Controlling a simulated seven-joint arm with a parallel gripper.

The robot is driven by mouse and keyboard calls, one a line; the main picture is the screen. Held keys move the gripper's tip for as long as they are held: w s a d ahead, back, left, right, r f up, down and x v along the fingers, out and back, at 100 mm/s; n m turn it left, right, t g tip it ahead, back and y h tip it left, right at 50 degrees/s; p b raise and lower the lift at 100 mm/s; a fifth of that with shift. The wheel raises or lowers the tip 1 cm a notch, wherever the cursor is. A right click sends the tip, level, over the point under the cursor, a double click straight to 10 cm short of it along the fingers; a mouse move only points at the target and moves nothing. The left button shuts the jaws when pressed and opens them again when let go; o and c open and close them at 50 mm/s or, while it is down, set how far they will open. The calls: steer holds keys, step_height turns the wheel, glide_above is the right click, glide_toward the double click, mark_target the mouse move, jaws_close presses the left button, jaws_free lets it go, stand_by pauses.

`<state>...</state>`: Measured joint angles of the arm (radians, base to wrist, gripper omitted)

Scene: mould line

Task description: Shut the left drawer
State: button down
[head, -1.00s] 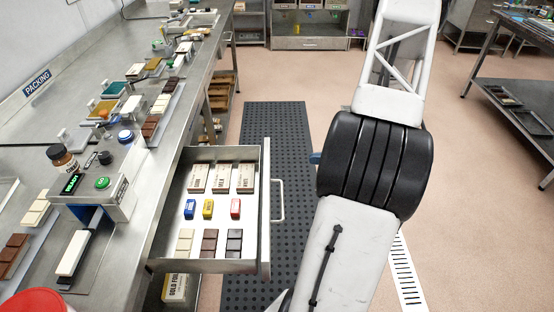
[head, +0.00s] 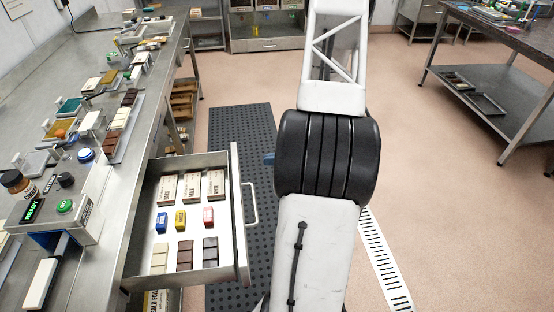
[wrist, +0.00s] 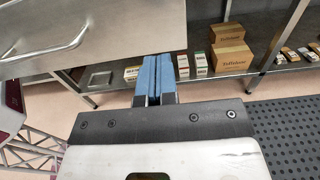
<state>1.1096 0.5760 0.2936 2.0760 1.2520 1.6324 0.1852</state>
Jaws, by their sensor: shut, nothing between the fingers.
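The left drawer (head: 243,255) is pulled out from the bench on the left in the head view. Its front panel with a bar handle (head: 251,205) faces right. It holds wrapped bars, small coloured blocks and chocolate pieces. In the wrist view its metal front (wrist: 110,30) fills the upper left, with the handle (wrist: 50,48) at the left. My gripper (wrist: 158,60) is shut and empty, its blue fingers by the edge of that front; I cannot tell whether they touch it. In the head view only a bit of blue finger (head: 269,158) shows right of the drawer; my arm hides the rest.
The bench (head: 120,185) carries a machine (head: 75,205) and several moulds. A black perforated mat (head: 235,125) lies on the floor beyond the drawer. In the wrist view boxes (wrist: 230,55) stand on a low shelf. Open floor (head: 450,230) lies to the right.

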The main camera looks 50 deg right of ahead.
mark_target(198, 172)
steer(key=x, duration=0.8)
steer(key=shift+w+a, duration=0.2)
steer(key=shift+w+a, duration=0.1)
stand_by(0.3)
steer(key=x, duration=3.1)
steer(key=shift+w+a+f, duration=0.1)
steer(key=shift+f, duration=0.05)
steer(key=shift+w+a, duration=0.25)
steer(key=shift+w, duration=0.1)
steer(key=shift+d, duration=0.1)
steer(key=v, duration=1.4)
steer(key=shift+s+d, duration=0.15)
steer(key=shift+s, duration=0.2)
